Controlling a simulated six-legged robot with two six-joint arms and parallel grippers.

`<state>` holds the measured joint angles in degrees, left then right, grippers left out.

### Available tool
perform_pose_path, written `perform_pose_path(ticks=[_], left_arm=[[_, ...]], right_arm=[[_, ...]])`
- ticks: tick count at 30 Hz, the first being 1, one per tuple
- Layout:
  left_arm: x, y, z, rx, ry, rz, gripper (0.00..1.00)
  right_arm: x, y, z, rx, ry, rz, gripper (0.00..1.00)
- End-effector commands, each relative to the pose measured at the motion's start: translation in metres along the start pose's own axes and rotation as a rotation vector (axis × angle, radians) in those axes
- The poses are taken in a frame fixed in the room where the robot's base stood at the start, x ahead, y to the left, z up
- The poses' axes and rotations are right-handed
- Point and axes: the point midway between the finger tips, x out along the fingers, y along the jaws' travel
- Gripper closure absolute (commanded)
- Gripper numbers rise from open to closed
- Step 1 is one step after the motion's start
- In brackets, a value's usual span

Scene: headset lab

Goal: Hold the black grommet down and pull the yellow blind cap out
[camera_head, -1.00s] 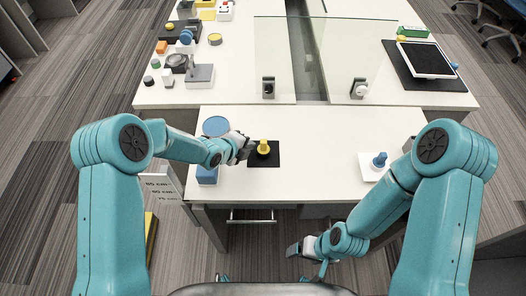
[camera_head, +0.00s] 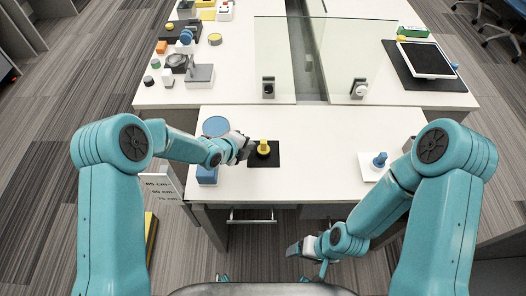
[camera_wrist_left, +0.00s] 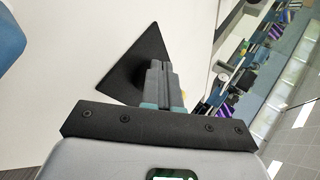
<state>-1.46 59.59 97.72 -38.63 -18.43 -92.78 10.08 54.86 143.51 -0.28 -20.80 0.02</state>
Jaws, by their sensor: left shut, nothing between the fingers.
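The yellow blind cap (camera_head: 263,146) stands upright on the black mat on the white table, in the head view. The black grommet (camera_head: 264,155) is a dark round shape around the cap's base and is hard to tell from the mat. My left gripper (camera_head: 252,146) is shut and empty, just left of the cap; I cannot tell whether it touches. In the left wrist view its closed fingers (camera_wrist_left: 160,78) point over the mat and hide most of the grommet and cap. My right gripper (camera_head: 291,250) hangs in front of the table's front edge; its jaws are too small to read.
The black mat (camera_head: 272,161) lies near the table's front edge. A blue block (camera_head: 207,176) and a blue disc (camera_head: 215,126) are left of it. A blue knob (camera_head: 380,159) on a white plate stands right. A glass screen (camera_head: 330,60) rises behind. The table between mat and plate is clear.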

Motion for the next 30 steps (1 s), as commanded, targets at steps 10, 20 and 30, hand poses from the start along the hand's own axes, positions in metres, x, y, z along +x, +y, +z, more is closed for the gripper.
perform_pose_path(ticks=[10,20,30], left_arm=[[0.0,0.0,0.0,0.0,0.0,0.0,1.0],[0.002,0.003,0.0,0.0,0.0,0.0,1.0],[0.006,0.007,0.0,0.0,0.0,0.0,1.0]], right_arm=[[0.0,0.0,0.0,0.0,0.0,0.0,0.22],[0.004,0.001,0.0,0.0,0.0,0.0,0.22],[0.01,0.004,0.0,0.0,0.0,0.0,0.22]])
